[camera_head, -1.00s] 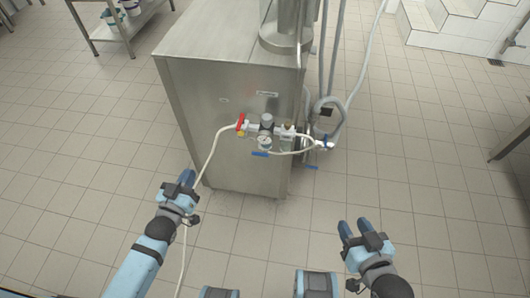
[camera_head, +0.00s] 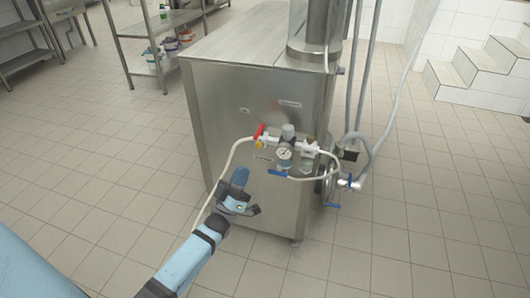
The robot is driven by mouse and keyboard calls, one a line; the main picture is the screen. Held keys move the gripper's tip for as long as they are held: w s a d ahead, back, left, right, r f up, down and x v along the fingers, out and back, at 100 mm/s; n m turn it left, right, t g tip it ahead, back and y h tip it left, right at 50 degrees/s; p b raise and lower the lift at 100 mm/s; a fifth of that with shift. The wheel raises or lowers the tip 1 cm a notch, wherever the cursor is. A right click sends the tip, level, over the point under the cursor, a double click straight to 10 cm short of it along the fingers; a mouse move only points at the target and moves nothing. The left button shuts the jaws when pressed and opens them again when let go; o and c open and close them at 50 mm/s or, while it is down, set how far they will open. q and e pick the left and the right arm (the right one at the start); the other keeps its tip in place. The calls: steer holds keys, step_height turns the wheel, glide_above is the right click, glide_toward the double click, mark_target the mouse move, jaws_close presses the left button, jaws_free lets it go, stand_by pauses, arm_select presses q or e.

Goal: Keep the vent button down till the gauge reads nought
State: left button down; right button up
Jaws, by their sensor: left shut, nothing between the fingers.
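The gauge (camera_head: 284,153) is a small round white dial on the front of the steel machine (camera_head: 221,124). Its needle and figures are too small to read. It sits under a grey knob (camera_head: 288,132), in a row of fittings with a red handle (camera_head: 259,131) and a yellow part (camera_head: 261,143) at its left. I cannot tell which part is the vent button. My left gripper (camera_head: 239,176) is shut and empty, in front of the machine, below and left of the gauge in the picture. I cannot tell how far it is from the panel. My right gripper is out of view.
A pale hose (camera_head: 227,162) hangs from the fittings, running down behind my left gripper. A blue lever (camera_head: 278,173) lies below the gauge. Grey pipes and hoses crowd the machine's right side. Shelves (camera_head: 130,32) stand at the left back. The tiled floor (camera_head: 420,235) at right is clear.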

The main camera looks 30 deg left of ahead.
mark_target(258, 145)
arm_select(q)
steer(key=shift+w, duration=0.1)
steer(key=w+a+b, duration=0.2)
steer(key=w+b, duration=0.2)
steer(key=w, duration=0.4)
steer(key=shift+w, duration=0.2)
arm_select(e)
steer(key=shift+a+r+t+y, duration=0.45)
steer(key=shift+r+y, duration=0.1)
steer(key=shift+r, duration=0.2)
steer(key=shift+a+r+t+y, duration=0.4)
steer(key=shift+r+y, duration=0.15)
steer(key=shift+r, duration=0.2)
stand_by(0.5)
arm_select(q)
steer(key=shift+h, duration=0.3)
steer(key=shift+w+a, duration=0.1)
steer(key=shift+w, duration=0.3)
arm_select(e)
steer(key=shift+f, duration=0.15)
arm_select(q)
steer(key=shift+w+a+b, duration=0.15)
steer(key=shift+w+b, duration=0.2)
steer(key=shift+w, duration=0.1)
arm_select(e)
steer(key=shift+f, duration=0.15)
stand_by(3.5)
